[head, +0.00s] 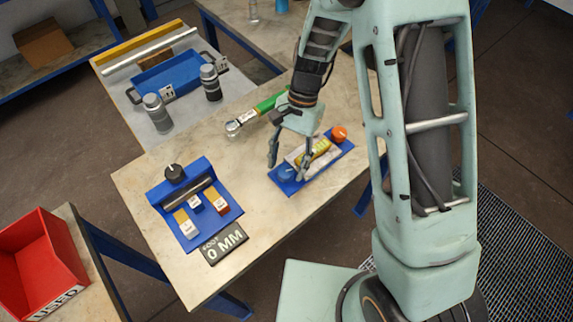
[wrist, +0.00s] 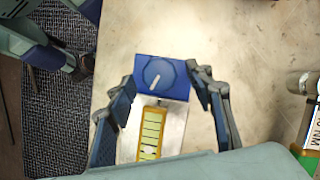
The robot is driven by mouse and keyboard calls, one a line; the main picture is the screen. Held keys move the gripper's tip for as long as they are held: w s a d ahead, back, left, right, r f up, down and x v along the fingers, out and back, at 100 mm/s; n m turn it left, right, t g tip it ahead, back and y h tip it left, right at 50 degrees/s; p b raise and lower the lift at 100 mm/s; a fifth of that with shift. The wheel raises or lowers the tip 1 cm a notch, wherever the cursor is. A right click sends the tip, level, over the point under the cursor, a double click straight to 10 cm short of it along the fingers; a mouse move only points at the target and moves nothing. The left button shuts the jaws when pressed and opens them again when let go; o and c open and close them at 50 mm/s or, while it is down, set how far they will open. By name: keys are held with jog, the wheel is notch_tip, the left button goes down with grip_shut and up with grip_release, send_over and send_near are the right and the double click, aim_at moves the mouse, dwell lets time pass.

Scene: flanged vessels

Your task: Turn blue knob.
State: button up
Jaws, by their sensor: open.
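The blue knob (head: 286,173) sits at the left end of a blue-based panel in the head view. In the wrist view the blue knob (wrist: 159,75) is round with a pale pointer line, on a blue plate. My gripper (head: 288,170) is open above the panel. In the wrist view its fingers (wrist: 163,84) stand apart on either side of the panel, with the knob between and slightly beyond the tips. I cannot tell whether either finger touches it. A yellow ribbed part (wrist: 151,133) lies in the panel's middle. An orange knob (head: 339,133) is at the panel's other end.
A green-handled tool (head: 265,104) lies behind my gripper. A blue fixture (head: 212,215) with a black knob and a "0 MM" sign (head: 223,243) stand left. Two grey-black cylinders (head: 157,113) (head: 210,83) and a blue tray (head: 165,78) are farther back. A red bin (head: 40,262) is front left.

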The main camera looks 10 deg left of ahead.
jog(key=shift+s+a+f, duration=0.1)
jog(key=shift+s+f, duration=0.15)
jog(key=shift+f, duration=0.3)
jog(key=c, duration=1.1)
jog(key=shift+n+h, duration=0.3)
jog(key=shift+n, duration=0.5)
jog(key=o, duration=1.1)
